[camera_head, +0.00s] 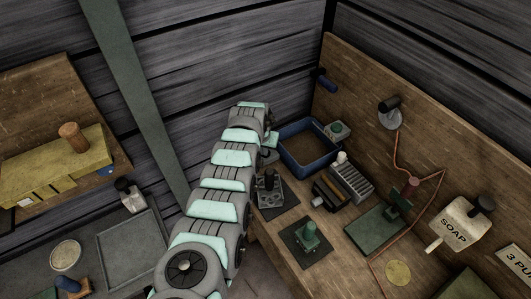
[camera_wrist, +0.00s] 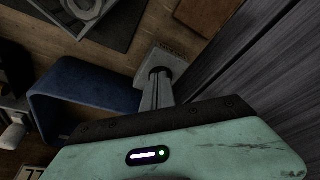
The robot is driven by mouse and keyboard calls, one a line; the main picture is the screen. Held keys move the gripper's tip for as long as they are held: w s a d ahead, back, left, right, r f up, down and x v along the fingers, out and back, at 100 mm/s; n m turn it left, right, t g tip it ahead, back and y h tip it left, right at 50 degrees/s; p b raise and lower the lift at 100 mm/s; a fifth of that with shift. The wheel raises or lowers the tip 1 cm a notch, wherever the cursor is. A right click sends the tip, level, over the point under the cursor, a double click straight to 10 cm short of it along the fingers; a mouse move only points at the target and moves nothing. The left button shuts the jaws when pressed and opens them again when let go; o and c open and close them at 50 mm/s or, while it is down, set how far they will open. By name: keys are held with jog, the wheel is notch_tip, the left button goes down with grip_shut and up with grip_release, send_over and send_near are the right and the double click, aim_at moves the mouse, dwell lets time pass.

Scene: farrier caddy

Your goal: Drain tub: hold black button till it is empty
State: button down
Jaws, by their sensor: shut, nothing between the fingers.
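The blue tub (camera_head: 283,150) stands on the wooden bench. Its inside looks flat and brown, and I cannot tell how much liquid is in it. In the wrist view the blue tub (camera_wrist: 70,72) lies left of my gripper. My gripper (camera_wrist: 159,74) is shut and empty, its fingertips over a small grey box (camera_wrist: 183,66) beside the tub. A dark round shape at the fingertips may be the black button; it is mostly covered, and I cannot tell whether it is pressed. In the head view my arm hides this spot at the tub's left side.
A box with a green button (camera_head: 337,128) stands at the tub's far right. A grey ribbed rack (camera_head: 350,182), a green knob on a dark mat (camera_head: 308,236) and a soap dispenser (camera_head: 459,225) are nearby. The plank wall is close behind.

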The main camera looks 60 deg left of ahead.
notch_tip(320, 180, up, 6)
jog(key=p, duration=0.5)
jog(key=shift+r, duration=0.1)
dwell(0.4)
jog(key=v, duration=1)
jog(key=shift+d+r, duration=0.15)
jog(key=shift+r, duration=0.15)
